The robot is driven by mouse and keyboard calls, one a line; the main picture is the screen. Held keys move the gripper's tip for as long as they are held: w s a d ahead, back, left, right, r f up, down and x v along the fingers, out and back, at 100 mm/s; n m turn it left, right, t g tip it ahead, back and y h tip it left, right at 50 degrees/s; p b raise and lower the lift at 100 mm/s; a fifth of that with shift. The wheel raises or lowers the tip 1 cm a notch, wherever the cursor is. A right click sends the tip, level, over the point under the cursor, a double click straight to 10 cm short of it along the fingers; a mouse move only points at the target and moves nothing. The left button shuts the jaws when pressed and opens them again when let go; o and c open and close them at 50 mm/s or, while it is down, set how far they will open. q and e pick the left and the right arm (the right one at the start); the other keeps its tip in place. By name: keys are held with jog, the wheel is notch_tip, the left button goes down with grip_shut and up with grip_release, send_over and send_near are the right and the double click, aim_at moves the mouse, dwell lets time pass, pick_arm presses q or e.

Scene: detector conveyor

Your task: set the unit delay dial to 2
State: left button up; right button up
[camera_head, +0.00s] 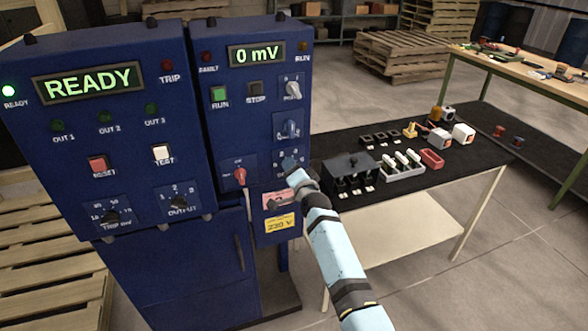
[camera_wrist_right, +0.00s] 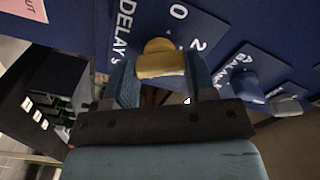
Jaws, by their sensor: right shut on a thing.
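The unit delay dial's knob (camera_wrist_right: 160,58) looks yellowish in the right wrist view. It stands on a blue plate marked DELAY s, with the figures 0 and 2 visible beside it. My right gripper (camera_wrist_right: 163,76) is shut on this knob, one finger on each side. In the head view my right gripper (camera_head: 291,166) is at the lower right of the second blue cabinet (camera_head: 237,130) and hides most of the dial. I cannot tell which figure the knob points to. My left gripper is out of view.
The balance dial (camera_wrist_right: 247,87) sits close beside the delay plate. A red-handled switch (camera_head: 240,174) is left of my right gripper. A black bench (camera_head: 350,200) with a tray of parts (camera_head: 402,172) stands to the right. The left cabinet (camera_head: 100,130) reads READY.

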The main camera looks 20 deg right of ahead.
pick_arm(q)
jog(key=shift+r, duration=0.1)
pick_arm(e)
jog(key=shift+f, duration=0.1)
dwell(0.4)
jog(key=o, duration=0.9)
jog(key=shift+o, duration=0.2)
